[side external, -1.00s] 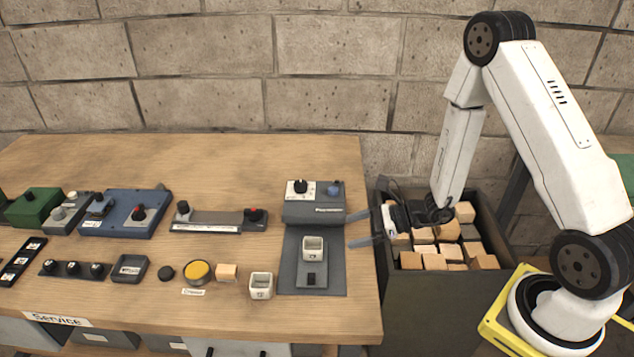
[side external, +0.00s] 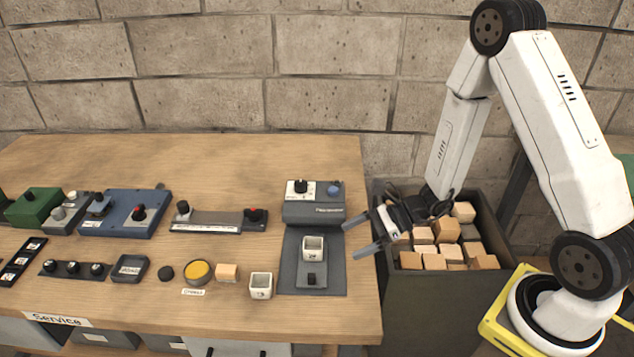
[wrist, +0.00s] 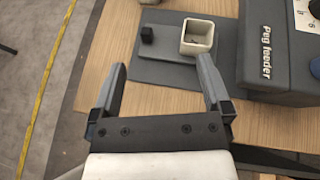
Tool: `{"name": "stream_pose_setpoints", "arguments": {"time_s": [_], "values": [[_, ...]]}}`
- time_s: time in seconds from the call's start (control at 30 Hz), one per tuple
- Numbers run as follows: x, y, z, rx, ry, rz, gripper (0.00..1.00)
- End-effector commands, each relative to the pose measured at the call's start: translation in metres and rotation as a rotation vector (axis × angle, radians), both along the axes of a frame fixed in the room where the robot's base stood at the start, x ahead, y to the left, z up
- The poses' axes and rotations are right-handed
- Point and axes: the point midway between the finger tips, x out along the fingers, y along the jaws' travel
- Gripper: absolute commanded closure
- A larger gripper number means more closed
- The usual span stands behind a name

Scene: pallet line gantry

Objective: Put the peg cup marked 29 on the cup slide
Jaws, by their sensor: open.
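A white square peg cup (side external: 313,252) sits on the cup slide (side external: 290,275), a dark plate in front of the peg feeder; its small mark looks like 29. The wrist view shows this cup (wrist: 197,51) upright and empty-looking beside a black knob, on the slide (wrist: 150,73). A second white cup (side external: 261,291) stands on the bench left of the slide; its mark is too small to read surely. My gripper (side external: 354,238) is open and empty at the bench's right edge, right of the slide and apart from both cups. Its fingers (wrist: 162,70) point toward the slide.
The peg feeder (side external: 315,210) stands behind the slide. A dark bin (side external: 430,290) of wooden blocks lies below my gripper. The bench's back is clear.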

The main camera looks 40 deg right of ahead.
Motion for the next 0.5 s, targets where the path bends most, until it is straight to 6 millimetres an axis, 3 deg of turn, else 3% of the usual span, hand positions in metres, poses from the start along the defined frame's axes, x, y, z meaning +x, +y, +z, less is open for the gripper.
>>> {"name": "stream_pose_setpoints", "arguments": {"time_s": [0.23, 0.5], "values": [[-0.039, 0.024, 0.015, -0.188, -0.036, 0.365, 0.01], [-0.08, 0.023, 0.024, -0.456, -0.122, 0.765, 0.01]]}}
